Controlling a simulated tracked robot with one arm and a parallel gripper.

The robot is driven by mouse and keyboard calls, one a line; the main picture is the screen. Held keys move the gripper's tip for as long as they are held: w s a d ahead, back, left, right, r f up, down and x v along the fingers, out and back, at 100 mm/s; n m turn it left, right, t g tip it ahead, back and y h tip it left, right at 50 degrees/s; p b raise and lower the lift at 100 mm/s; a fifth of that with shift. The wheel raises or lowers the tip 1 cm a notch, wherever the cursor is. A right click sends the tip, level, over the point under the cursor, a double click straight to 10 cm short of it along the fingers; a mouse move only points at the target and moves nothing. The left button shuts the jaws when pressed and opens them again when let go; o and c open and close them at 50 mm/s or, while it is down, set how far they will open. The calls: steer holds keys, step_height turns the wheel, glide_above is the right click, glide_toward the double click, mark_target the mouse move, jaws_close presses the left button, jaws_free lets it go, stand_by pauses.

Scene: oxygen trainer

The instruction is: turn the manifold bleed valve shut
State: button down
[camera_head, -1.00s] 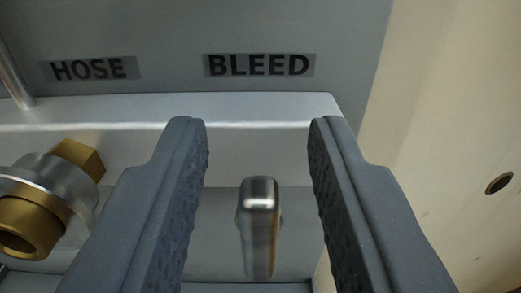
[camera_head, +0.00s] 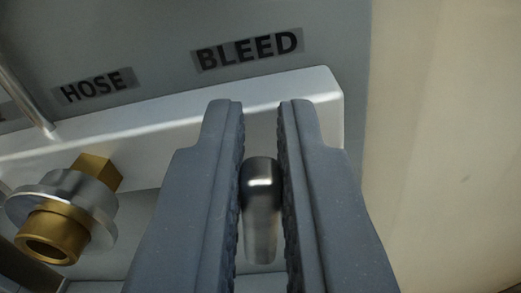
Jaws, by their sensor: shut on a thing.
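The bleed valve's handle (camera_head: 262,205) is a rounded silver metal lever in the middle of the view, below the BLEED label (camera_head: 249,50). My gripper (camera_head: 262,108) has one finger on each side of the lever and is shut on it. The lever points down toward the camera in the picture. The valve body behind it is hidden by the fingers and the lever.
The pale manifold block (camera_head: 150,130) runs behind the lever and ends just right of my fingers. A brass and silver hose fitting (camera_head: 60,220) sticks out at the left, under the HOSE label (camera_head: 93,87). A cream panel (camera_head: 445,140) stands at the right.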

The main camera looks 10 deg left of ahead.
mark_target(271, 267)
steer(key=shift+f+m+b, duration=0.7)
steer(key=shift+m+b, duration=0.65)
steer(key=shift+m, duration=4.25)
steer(key=shift+f+m+b, duration=0.7)
steer(key=shift+m+b, duration=0.6)
steer(key=shift+m, duration=4.3)
steer(key=shift+f+m+b, duration=0.7)
steer(key=shift+m+b, duration=0.65)
steer(key=shift+m, duration=4.25)
steer(key=shift+r, duration=0.1)
steer(key=c, duration=1.5)
jaws_free()
steer(key=shift+w, duration=0.1)
steer(key=shift+a, duration=0.15)
steer(key=shift+r, duration=0.15)
